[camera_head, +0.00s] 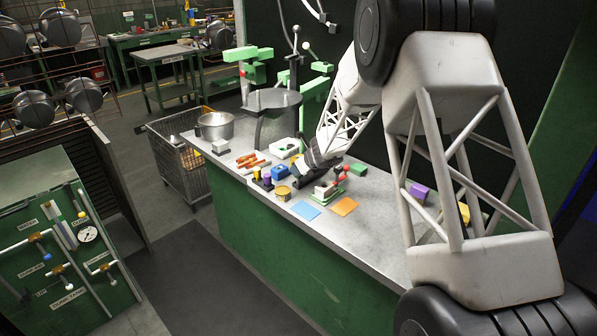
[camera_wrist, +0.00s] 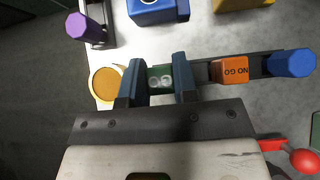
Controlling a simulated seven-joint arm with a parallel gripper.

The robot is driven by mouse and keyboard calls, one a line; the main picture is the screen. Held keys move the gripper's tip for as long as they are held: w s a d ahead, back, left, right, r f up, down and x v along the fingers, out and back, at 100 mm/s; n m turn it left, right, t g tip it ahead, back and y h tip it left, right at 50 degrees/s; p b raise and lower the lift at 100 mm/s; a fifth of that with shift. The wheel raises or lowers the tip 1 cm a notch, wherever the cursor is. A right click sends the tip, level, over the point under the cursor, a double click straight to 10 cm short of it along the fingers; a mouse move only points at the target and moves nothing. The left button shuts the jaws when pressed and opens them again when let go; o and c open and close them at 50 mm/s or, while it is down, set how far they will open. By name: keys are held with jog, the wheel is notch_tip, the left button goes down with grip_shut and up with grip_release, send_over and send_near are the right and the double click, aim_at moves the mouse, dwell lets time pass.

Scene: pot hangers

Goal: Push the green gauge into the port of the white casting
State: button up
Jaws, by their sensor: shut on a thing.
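My gripper (camera_wrist: 158,78) is low over the bench, its two dark blue fingers shut on a small green block with pale markings, the green gauge (camera_wrist: 160,78). In the wrist view an orange block lettered NO GO (camera_wrist: 232,72) and a blue knob (camera_wrist: 290,63) lie in line to its right, along a dark bar. I cannot tell whether the green block is joined to them. The likely white casting (camera_head: 285,148) stands beyond my gripper in the head view; its port cannot be made out. The gauge is hidden in the head view.
A yellow tin (camera_wrist: 105,82) is close beside the left finger. A blue block (camera_wrist: 157,12) and a purple knob (camera_wrist: 83,27) lie above it in the wrist view. A red ball (camera_wrist: 305,160) is at lower right. Blue and orange mats (camera_head: 305,210) lie at the bench front.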

jog(key=shift+r, duration=0.7)
notch_tip(320, 180, up, 2)
jog(key=shift+r, duration=0.1)
jog(key=s+d+r, duration=0.1)
jog(key=s+d, duration=0.1)
jog(key=s, duration=1.3)
jog(key=shift+s+d, duration=0.35)
jog(key=shift+d, duration=0.05)
jog(key=w+d+r+n+g+y, duration=0.2)
jog(key=w+d+r+n+g, duration=0.2)
jog(key=w, duration=0.5)
notch_tip(320, 180, up, 2)
jog(key=shift+w+d+r+n, duration=0.2)
jog(key=shift+d+n, duration=0.8)
jog(key=shift+d, duration=0.25)
jog(key=shift+f, duration=0.15)
